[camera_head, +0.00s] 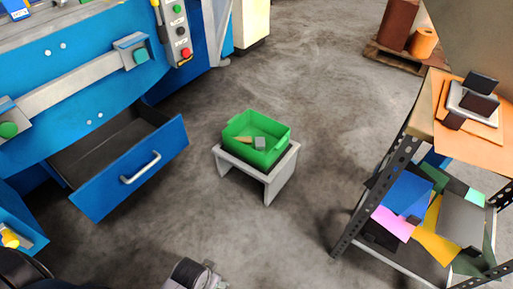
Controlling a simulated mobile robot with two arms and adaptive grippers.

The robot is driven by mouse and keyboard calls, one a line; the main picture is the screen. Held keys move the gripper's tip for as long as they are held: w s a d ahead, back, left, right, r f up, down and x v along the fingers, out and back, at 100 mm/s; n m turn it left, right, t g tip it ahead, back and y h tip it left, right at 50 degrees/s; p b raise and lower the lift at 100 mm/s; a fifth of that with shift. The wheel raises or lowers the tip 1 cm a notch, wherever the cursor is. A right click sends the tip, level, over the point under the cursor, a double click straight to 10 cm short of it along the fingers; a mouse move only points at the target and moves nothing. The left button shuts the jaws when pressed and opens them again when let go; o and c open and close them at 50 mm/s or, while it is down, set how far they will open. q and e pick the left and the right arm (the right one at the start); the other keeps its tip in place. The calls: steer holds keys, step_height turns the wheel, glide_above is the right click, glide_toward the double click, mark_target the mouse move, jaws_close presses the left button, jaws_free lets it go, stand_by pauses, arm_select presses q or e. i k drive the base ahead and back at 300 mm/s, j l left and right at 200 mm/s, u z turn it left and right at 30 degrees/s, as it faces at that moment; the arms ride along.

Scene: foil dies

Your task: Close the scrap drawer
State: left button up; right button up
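The scrap drawer (105,192) is pulled out from the blue machine at the left, and its dark inside shows. Its blue front carries a pale bar handle (140,168). A grey and dark part of mine (193,274) shows at the bottom edge, below and right of the drawer and apart from it. It seems to belong to my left arm, but no fingertips can be made out, so I cannot tell whether the gripper is open or shut. My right gripper is not in view.
A green bin (270,157) with a few small pieces stands on a low grey stool (281,177) right of the drawer. A metal shelf rack (375,195) with coloured sheets stands at the right. The floor around the stool is clear.

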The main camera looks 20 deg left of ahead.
mark_target(120, 151)
steer(key=u, duration=1.6)
